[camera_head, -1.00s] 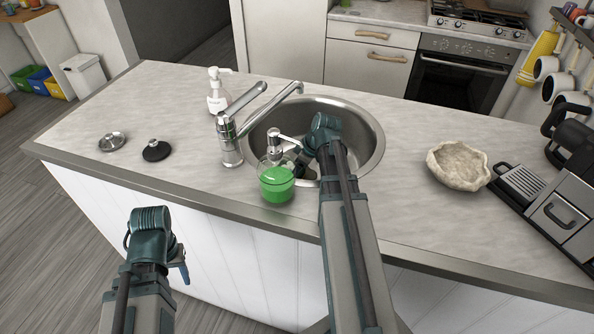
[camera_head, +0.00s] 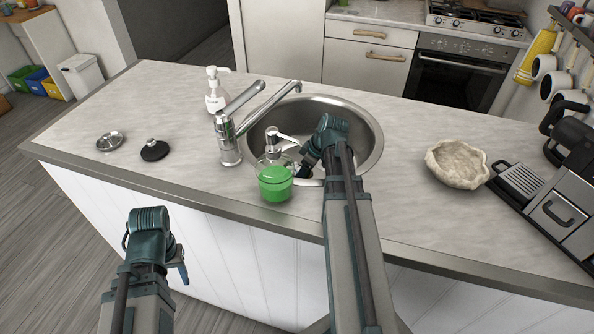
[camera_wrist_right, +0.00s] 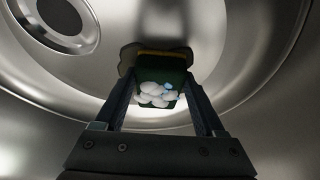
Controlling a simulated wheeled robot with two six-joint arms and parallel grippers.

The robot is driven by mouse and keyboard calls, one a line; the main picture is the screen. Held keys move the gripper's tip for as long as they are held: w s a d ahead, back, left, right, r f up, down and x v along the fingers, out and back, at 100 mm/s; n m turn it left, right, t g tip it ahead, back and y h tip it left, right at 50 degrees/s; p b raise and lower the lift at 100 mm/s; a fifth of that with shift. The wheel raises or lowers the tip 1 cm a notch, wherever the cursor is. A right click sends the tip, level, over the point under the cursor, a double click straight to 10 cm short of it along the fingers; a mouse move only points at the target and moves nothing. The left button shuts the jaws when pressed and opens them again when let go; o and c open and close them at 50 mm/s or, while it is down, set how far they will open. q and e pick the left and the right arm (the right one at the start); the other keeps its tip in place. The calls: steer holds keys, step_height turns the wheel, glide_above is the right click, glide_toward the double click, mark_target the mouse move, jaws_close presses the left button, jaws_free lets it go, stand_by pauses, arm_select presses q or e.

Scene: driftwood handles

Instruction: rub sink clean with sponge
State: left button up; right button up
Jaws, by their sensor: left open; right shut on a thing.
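The round steel sink (camera_head: 367,136) is set into the island counter, and its bowl and drain (camera_wrist_right: 68,18) fill the right wrist view. My right arm reaches down into the sink. My right gripper (camera_wrist_right: 158,92) is shut on the sponge (camera_wrist_right: 176,72), which is dark green with a yellowish edge and has white foam on it. The sponge is low in the bowl; whether it presses on the steel I cannot tell. In the head view the sponge is hidden behind my arm and the soap dispenser. My left gripper (camera_head: 180,272) is open and empty in front of the counter.
A green soap dispenser (camera_head: 274,184) stands close beside my right arm at the sink's near rim. The faucet (camera_head: 229,140) and a white pump bottle (camera_head: 217,92) are left of the sink. A stone bowl (camera_head: 457,164) stands to the right. Two small lids (camera_head: 154,150) lie on the left.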

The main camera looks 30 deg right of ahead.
steer(key=shift+s+d, duration=0.45)
steer(key=shift+s, duration=0.15)
steer(key=shift+r, duration=0.1)
steer(key=shift+w, duration=0.1)
steer(key=shift+w+a, duration=1.15)
steer(key=shift+w, duration=0.15)
